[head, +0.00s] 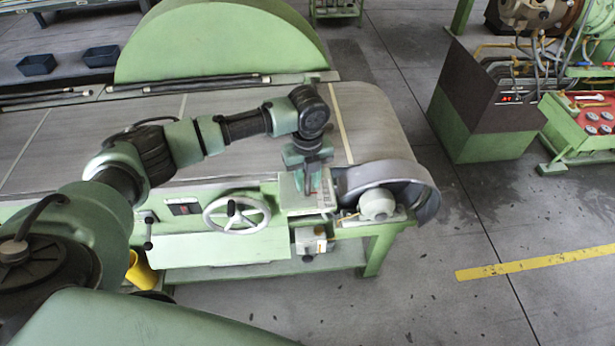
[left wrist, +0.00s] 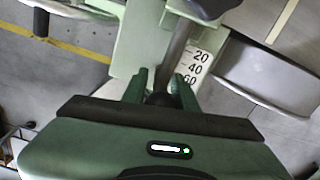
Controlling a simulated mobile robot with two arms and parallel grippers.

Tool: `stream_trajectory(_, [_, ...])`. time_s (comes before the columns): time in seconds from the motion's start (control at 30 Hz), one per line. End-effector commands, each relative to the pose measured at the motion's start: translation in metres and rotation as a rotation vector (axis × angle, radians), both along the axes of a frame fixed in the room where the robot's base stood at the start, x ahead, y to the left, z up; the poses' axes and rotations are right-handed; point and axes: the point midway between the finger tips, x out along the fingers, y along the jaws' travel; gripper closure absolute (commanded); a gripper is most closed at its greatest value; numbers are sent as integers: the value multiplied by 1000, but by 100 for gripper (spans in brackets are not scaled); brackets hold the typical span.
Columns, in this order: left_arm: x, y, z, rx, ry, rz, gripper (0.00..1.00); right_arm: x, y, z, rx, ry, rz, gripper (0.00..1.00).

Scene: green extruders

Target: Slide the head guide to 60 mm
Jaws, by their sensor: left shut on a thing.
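The head guide shows in the left wrist view as a grey bar (left wrist: 176,50) running up from a dark round knob (left wrist: 160,99). My left gripper (left wrist: 162,84) is shut on the knob, one green finger on each side of it. A white scale (left wrist: 193,67) with the marks 20, 40 and 60 lies just right of the bar. The fingers are level with about the 60 mark, but I cannot read the exact setting. In the head view my left gripper (head: 308,192) points down at the machine's front right corner and hides most of the guide. My right gripper is not in view.
The green belt machine has a spoked handwheel (head: 237,213) left of the gripper and a grey curved guard (head: 405,183) with a motor (head: 377,204) close on its right. A yellow container (head: 141,270) stands below. The floor at right is clear around a yellow line (head: 535,262).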

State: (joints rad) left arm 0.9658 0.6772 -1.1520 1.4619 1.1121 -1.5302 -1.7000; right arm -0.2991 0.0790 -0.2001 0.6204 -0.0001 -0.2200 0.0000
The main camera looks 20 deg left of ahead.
Motion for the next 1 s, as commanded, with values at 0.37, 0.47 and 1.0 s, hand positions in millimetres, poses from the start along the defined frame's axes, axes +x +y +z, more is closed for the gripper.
stream_trajectory(0.37, [0,0,1,-1,0,-1,50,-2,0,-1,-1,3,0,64])
stream_trajectory(0.47, [0,0,0,-1,1,-1,50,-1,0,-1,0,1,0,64])
stream_trajectory(1.0, [2,0,59,-2,-3,-1,50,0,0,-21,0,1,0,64])
